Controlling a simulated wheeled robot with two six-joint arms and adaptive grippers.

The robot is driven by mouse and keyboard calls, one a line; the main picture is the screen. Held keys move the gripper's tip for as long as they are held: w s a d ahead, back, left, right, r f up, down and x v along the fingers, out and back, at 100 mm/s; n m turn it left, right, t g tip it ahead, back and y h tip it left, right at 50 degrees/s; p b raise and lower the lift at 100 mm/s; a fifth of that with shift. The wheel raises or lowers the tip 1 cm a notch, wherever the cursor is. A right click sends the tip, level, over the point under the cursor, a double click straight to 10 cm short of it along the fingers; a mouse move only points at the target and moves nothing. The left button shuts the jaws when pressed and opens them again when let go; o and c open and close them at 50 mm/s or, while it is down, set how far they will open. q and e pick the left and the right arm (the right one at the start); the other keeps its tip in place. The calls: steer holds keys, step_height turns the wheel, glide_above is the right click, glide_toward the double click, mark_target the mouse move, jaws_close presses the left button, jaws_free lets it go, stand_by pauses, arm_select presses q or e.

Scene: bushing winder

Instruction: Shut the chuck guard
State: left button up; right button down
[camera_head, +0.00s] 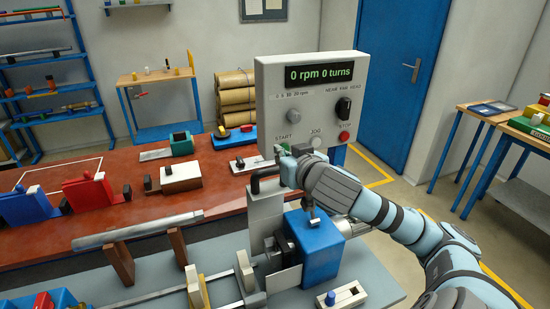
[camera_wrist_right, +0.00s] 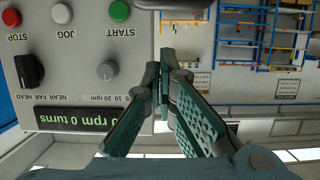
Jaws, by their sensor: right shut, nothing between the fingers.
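A grey upright plate (camera_head: 265,212) with a black bent handle (camera_head: 264,174) on top appears to be the chuck guard; it stands raised beside the blue headstock (camera_head: 321,245). The dark chuck (camera_head: 284,246) shows uncovered below it, in front of the headstock's left face. My right gripper (camera_head: 284,160) is shut and empty, close to the handle and in front of the control panel's lower edge. I cannot tell whether it touches the handle. In the right wrist view its closed fingertips (camera_wrist_right: 164,78) show beside the upside-down panel; the guard does not show there.
The control panel (camera_head: 306,77) reads 0 rpm 0 turns and has a red STOP button (camera_head: 344,136). A steel bar (camera_head: 140,231) rests on brown supports at the left. A red-brown bench (camera_head: 120,215) with fixtures lies behind. A small white switch block (camera_head: 342,298) sits at the front.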

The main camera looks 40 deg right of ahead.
mark_target(274, 168)
steer(key=x, duration=0.2)
steer(key=f+p+x, duration=0.1)
steer(key=x, duration=0.2)
steer(key=p+x, duration=0.1)
steer(key=x, duration=0.1)
steer(key=shift+w+a+f, duration=0.1)
steer(key=shift+a+f, duration=0.05)
steer(key=shift+f, duration=0.3)
steer(key=shift+s+a+f, duration=0.15)
steer(key=shift+s, duration=0.5)
steer(key=shift+w+f, duration=0.15)
steer(key=shift+w, duration=0.1)
